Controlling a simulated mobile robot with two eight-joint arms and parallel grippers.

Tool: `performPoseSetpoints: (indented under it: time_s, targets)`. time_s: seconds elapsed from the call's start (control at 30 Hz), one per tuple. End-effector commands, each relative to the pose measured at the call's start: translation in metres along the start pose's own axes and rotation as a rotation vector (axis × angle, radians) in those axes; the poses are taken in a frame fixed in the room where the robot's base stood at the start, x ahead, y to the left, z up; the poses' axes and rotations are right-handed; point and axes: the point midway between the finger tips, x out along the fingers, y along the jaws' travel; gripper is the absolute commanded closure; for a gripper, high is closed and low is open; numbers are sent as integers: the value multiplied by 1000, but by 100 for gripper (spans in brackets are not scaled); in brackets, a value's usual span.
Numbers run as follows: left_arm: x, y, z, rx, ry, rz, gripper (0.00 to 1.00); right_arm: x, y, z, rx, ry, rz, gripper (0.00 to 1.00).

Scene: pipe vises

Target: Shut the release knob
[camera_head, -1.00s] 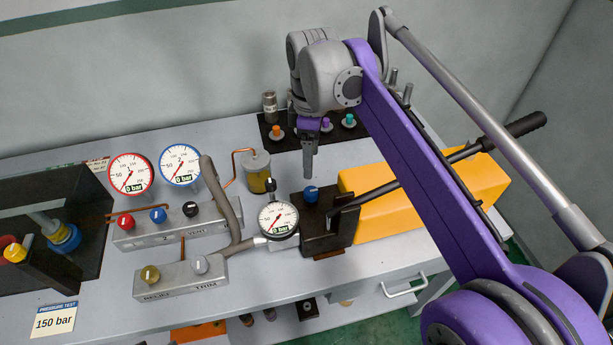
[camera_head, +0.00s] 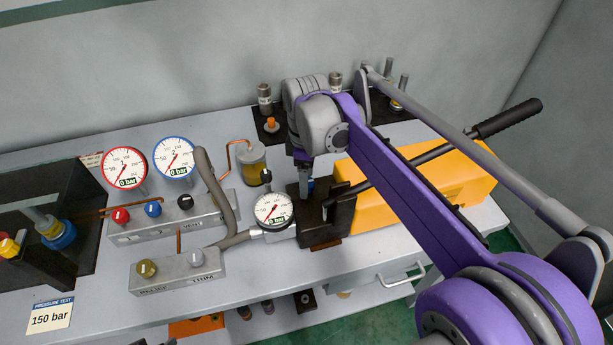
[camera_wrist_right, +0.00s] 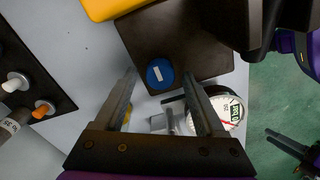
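A blue knob (camera_head: 311,186) sits on the dark block (camera_head: 315,226) at the front of the yellow hand pump (camera_head: 420,195); I take it for the release knob. My right gripper (camera_head: 305,172) points down just above it and hides part of it in the head view. In the right wrist view the blue knob (camera_wrist_right: 160,73), with a white mark on top, lies between the two fingertips of the right gripper (camera_wrist_right: 159,76). The fingers are apart, with gaps on both sides of the knob.
The pump's black-handled lever (camera_head: 440,153) slants up to the right. A round gauge (camera_head: 272,210) stands just left of the block. A manifold (camera_head: 175,220) carries red, blue and black knobs, and a smaller one (camera_head: 180,273) lies in front. A copper-piped canister (camera_head: 252,165) stands behind.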

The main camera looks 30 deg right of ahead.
Motion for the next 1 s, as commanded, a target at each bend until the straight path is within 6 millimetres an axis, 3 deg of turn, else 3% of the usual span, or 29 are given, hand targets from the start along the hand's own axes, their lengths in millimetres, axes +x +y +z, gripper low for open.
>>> performPoseSetpoints:
  time_s: [0.03,0.37,0.77,1.0]
  targets:
    - [0,0,0,0,0,0,50,0,0,0,0,0,0,39]
    - [0,0,0,0,0,0,50,0,0,0,0,0,0,98]
    - [-1,0,-1,0,1,0,50,0,0,0,46,0,0,100]
    - [-5,0,-4,0,2,0,50,-1,0,0,192,0,0,100]
